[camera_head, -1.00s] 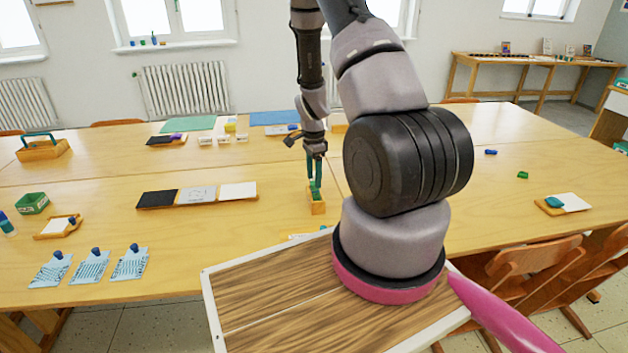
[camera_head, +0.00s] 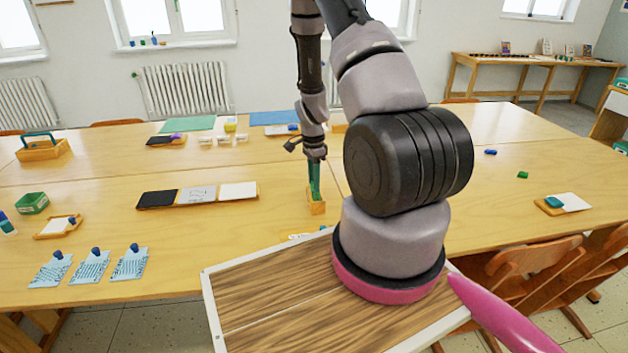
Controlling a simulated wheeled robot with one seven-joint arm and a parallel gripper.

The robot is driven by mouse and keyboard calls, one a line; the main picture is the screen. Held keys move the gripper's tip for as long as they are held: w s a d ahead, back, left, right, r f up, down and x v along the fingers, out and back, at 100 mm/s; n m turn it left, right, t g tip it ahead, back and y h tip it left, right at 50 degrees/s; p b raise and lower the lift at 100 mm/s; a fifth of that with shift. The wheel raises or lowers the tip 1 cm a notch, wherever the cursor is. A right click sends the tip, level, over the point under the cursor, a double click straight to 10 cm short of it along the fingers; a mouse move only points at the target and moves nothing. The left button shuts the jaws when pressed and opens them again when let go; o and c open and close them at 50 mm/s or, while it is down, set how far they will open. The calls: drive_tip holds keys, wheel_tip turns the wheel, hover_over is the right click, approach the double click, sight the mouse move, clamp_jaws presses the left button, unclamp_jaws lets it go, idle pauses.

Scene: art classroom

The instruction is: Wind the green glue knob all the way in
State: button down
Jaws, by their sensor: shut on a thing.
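My gripper (camera_head: 314,172) points straight down over the table, right of its middle line of trays. It is shut on the green glue stick (camera_head: 315,190), which stands upright in a small wooden holder (camera_head: 318,208). The jaws hide part of the green piece, and the knob itself is too small to make out.
A tray with black, grey and white cards (camera_head: 197,194) lies left of the holder. Blue-striped cards with blue knobs (camera_head: 90,266) lie at the front left. My arm fills the middle right. The table (camera_head: 430,230) is largely clear to the right.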

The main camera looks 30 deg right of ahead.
drive_tip(key=shift+n, duration=0.3)
drive_tip(key=n, duration=0.4)
drive_tip(key=shift+w+n+g, duration=0.1)
drive_tip(key=shift+n+g, duration=0.5)
drive_tip(key=shift+n, duration=1.9)
drive_tip(key=shift+h, duration=0.3)
drive_tip(key=c, duration=0.6)
unclamp_jaws()
wheel_tip(320, 180, up, 11)
drive_tip(key=w, duration=0.1)
drive_tip(key=shift+w+a+f, duration=0.2)
drive_tip(key=shift+w+a, duration=0.05)
